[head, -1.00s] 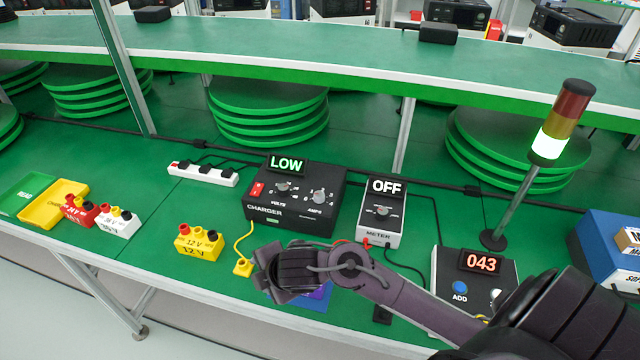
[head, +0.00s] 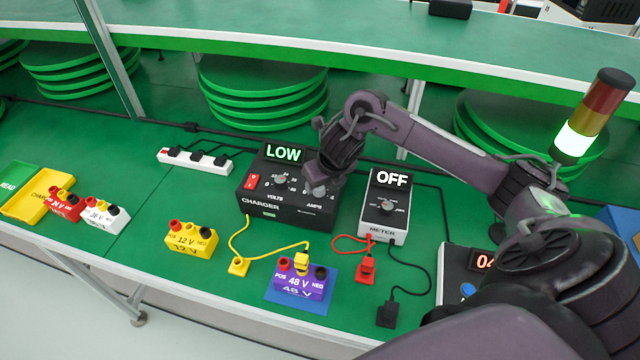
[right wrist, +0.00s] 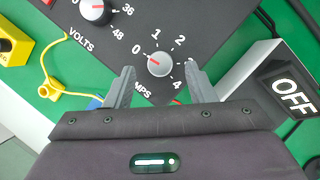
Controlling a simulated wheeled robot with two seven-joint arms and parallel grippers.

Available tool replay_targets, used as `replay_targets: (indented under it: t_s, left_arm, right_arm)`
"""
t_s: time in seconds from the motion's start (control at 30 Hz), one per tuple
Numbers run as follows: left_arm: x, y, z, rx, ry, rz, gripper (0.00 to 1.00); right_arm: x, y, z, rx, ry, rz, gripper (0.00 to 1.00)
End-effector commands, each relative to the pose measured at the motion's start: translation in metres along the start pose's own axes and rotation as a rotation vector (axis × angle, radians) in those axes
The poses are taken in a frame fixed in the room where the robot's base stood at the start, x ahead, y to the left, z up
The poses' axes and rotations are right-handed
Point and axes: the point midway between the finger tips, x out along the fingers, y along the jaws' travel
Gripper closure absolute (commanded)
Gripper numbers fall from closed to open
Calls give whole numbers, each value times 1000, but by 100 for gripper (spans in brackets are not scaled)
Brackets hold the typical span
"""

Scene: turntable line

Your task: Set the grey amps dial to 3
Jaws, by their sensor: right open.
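The black charger (head: 290,213) stands on the green table in the head view, its display reading LOW. The dial's red pointer line is toward the 0. My right gripper (right wrist: 163,84) is open, its two fingers either side of the dial, apart from it in the picture. My left gripper is not in view.
The volts dial (right wrist: 96,10) is left of the amps dial. The meter (head: 386,205), reading OFF, stands close right of the charger. A purple 48 V battery (head: 299,284) lies in front on a blue mat, with a yellow plug on it. A signal tower (head: 590,115) stands right.

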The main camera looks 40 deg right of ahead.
Motion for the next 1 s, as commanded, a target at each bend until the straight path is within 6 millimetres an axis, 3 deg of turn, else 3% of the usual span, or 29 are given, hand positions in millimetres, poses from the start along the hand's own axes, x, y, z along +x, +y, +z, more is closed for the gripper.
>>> replay_targets:
  t_s: [0.2, 0.5, 0.83, 1.0]
  left_arm:
    - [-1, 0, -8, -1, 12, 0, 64]
    - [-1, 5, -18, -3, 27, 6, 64]
    - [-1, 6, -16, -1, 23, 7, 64]
    - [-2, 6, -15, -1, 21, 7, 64]
  right_arm:
    - [21, 0, 0, 1, 0, 1, 50]
    - [24, 0, 0, 1, -1, 0, 50]
    - [24, 0, 1, 1, -2, 0, 93]
    - [23, 0, 1, 8, -2, -3, 95]
